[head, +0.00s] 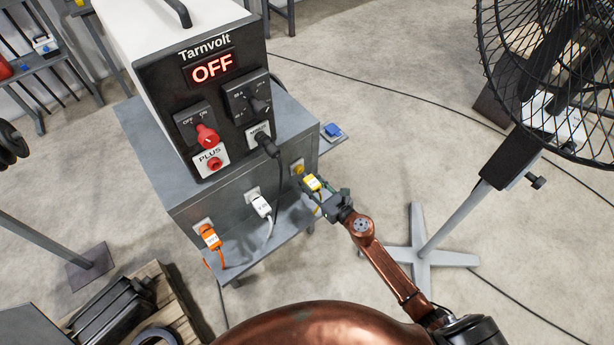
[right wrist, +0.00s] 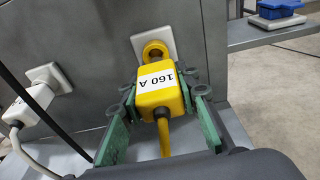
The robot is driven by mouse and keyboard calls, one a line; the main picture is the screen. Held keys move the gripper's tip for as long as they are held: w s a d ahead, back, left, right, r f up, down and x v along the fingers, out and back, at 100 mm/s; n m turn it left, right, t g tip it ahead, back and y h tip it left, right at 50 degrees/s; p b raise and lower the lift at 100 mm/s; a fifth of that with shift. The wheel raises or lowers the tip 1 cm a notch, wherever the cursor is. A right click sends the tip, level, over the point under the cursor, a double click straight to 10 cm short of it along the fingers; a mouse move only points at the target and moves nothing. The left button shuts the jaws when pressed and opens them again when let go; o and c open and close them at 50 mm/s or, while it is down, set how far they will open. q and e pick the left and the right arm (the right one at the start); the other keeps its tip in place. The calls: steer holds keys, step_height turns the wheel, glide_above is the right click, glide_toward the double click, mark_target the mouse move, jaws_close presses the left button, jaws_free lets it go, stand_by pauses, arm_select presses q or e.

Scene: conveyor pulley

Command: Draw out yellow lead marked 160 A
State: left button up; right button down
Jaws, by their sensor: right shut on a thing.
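The yellow lead's plug (head: 312,183) is at the right end of the grey cabinet's front. In the right wrist view the plug (right wrist: 160,92) shows its 160 A label, and its yellow cable hangs towards me. My right gripper (head: 331,200) is shut on this plug; in the right wrist view its green fingers (right wrist: 160,112) are on either side. A yellow round collar (right wrist: 156,50) on a pale wall plate shows just behind the plug. I cannot tell whether the plug's tip is still inside it. My left gripper is not in view.
A white-labelled lead (head: 262,206) and an orange lead (head: 210,237) are at sockets to the left. The Tarnvolt unit (head: 205,90) reads OFF; a black cable runs down from its front. A fan (head: 545,90) stands at right. A blue item (head: 332,131) lies beyond the cabinet.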

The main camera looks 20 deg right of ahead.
mark_target(317, 191)
steer(key=shift+f+b+v, duration=0.2)
steer(key=shift+f+v, duration=0.05)
steer(key=shift+v, duration=0.8)
steer(key=shift+f+b+v, duration=0.25)
steer(key=shift+v, duration=0.8)
steer(key=shift+f+b+v, duration=0.2)
steer(key=shift+f+v, duration=0.05)
steer(key=shift+v, duration=0.8)
